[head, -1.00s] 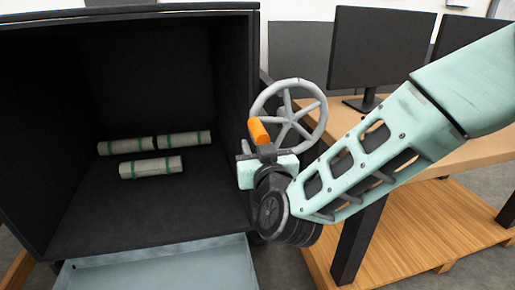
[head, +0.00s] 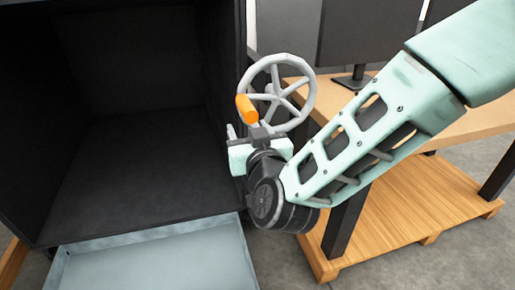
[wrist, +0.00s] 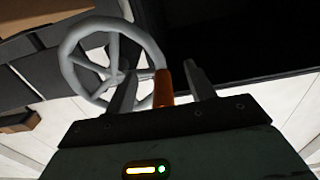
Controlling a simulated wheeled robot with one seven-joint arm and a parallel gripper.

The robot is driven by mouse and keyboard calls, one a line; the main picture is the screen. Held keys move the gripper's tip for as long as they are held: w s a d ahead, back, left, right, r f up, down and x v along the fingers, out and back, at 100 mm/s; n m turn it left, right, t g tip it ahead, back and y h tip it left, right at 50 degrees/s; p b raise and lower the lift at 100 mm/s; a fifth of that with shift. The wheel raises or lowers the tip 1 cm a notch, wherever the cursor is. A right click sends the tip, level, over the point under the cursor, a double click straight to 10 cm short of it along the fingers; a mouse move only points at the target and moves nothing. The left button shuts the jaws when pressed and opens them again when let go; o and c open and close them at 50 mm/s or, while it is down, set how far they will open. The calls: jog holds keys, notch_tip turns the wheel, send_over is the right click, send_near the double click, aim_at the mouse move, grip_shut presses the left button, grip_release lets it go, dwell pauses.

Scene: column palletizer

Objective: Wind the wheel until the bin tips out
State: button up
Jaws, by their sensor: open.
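The grey spoked wheel (head: 312,92) stands at the right side of the large dark open-fronted box (head: 130,160). An orange handle (head: 246,108) sticks out from its rim at the lower left. My gripper (head: 250,133) is at this handle. In the wrist view the fingers (wrist: 160,88) are open, one on each side of the orange handle (wrist: 163,90), with gaps showing; the wheel (wrist: 68,62) is behind and to the left. I cannot tell which part is the tipping bin. The visible box floor is bare.
A pale blue shallow tray (head: 160,268) sits below the box's front edge, its visible part empty. A wooden desk (head: 410,118) with monitors (head: 365,32) stands behind my arm. A wooden pallet (head: 420,205) lies under the desk.

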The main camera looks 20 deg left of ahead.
jog(key=s+d+f+g+h+b, duration=0.1)
jog(key=s+d+f+g+h, duration=0.15)
jog(key=s+d+g, duration=0.5)
jog(key=s+d+f+g+h, duration=0.2)
jog(key=s+d+h, duration=0.2)
jog(key=s+d, duration=0.7)
jog(key=s+d+f+g+h+b, duration=0.1)
jog(key=s+d+f+g+h, duration=0.25)
jog(key=d, duration=0.95)
notch_tip(320, 180, up, 20)
jog(key=g+p, duration=0.2)
jog(key=p, duration=1.6)
jog(key=shift+s+f+n+y, duration=0.15)
jog(key=shift+s+n+y, duration=0.15)
jog(key=shift+s+n, duration=0.1)
